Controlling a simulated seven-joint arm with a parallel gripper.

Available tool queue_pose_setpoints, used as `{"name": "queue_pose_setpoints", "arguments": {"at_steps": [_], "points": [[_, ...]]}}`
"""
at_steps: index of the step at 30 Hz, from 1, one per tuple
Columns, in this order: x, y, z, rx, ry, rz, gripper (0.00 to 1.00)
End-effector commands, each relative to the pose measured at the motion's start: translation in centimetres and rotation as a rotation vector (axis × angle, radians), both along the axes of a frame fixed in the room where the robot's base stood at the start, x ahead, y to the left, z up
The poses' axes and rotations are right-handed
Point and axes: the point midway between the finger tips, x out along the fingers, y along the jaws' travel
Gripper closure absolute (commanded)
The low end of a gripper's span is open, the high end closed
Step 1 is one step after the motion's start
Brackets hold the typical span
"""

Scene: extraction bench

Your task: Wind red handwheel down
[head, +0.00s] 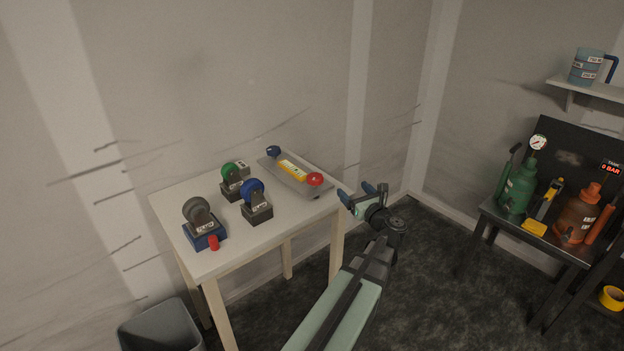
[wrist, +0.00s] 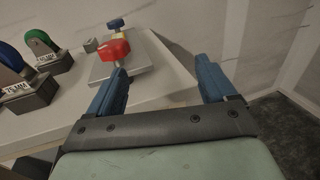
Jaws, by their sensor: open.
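The red handwheel (head: 314,179) stands at the near right end of a grey plate (head: 301,186) on the white table. In the wrist view the red handwheel (wrist: 114,50) is a lobed knob just beyond the tip of the left finger. A blue handwheel (head: 273,151) is at the plate's far end, and a yellow level (head: 292,170) lies between them. My gripper (head: 362,196) is open and empty, off the table's right edge, to the right of the red handwheel and apart from it. In the wrist view the gripper (wrist: 165,80) has its blue fingers spread wide.
Several caster wheels on blocks, including a green one (head: 231,170), a blue one (head: 252,191) and a grey one (head: 197,211), stand left on the table (head: 240,255). A dark bench (head: 520,230) with bottles is at right.

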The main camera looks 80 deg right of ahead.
Motion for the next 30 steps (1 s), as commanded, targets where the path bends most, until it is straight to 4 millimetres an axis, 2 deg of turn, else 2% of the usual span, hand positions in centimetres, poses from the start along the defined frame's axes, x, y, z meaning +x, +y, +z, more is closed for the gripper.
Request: {"name": "queue_pose_setpoints", "arguments": {"at_steps": [1,5,12,16,20,30], "points": [[0.1,-0.8,-0.2,0.000,0.001,0.044,0.16],[1.4,-0.8,-0.4,0.002,0.000,0.164,0.16],[3.8,1.2,-0.3,0.007,-0.012,0.331,0.16],[4.4,1.3,-0.3,0.007,-0.018,0.354,0.16],[5.3,0.5,-0.3,0.009,-0.021,0.354,0.16],[9.7,-3.3,-0.3,0.008,-0.021,0.353,0.16]]}}
